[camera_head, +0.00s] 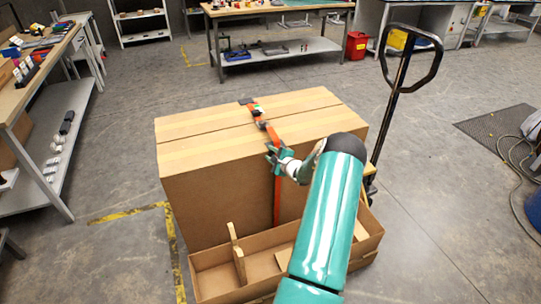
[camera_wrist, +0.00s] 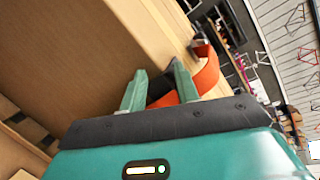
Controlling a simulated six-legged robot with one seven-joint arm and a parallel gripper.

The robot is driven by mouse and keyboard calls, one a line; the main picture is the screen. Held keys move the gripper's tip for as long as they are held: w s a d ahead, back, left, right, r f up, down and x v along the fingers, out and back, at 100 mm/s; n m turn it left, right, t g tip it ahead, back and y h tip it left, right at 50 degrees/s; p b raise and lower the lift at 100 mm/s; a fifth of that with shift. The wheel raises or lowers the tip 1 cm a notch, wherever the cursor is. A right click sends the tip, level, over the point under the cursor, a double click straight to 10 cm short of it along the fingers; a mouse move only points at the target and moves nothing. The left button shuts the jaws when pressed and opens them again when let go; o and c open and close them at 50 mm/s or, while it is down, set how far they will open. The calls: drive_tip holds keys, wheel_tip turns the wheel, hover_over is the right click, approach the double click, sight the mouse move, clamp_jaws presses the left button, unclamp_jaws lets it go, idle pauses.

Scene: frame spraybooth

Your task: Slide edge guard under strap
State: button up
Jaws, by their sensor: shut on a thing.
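A large cardboard box (camera_head: 220,178) has an orange strap (camera_head: 277,203) running over its top and down its front face. My gripper (camera_head: 275,157) is at the box's top front edge, right at the strap. In the wrist view, my gripper (camera_wrist: 158,88) has a dark piece (camera_wrist: 159,86) between its fingers, which looks like the edge guard. The orange strap (camera_wrist: 208,78) bows out beside the right finger and passes close by the dark piece. Whether the guard lies under the strap is hidden by the fingers.
A low open cardboard tray (camera_head: 215,283) with dividers lies against the box's front. A pallet jack handle (camera_head: 404,70) rises behind right. A shelf bench (camera_head: 50,125) stands left and a worktable (camera_head: 275,8) at the back.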

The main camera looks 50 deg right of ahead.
drive_tip(key=o, duration=0.8)
drive_tip(key=shift+s+d+f, duration=0.15)
drive_tip(key=shift+s+f, duration=0.05)
drive_tip(key=shift+f, duration=0.25)
drive_tip(key=shift+c, duration=0.2)
drive_tip(key=shift+o, duration=0.5)
drive_tip(key=shift+w+r, duration=0.15)
drive_tip(key=shift+r, duration=0.1)
drive_tip(key=v, duration=1.4)
drive_tip(key=shift+w+r, duration=0.1)
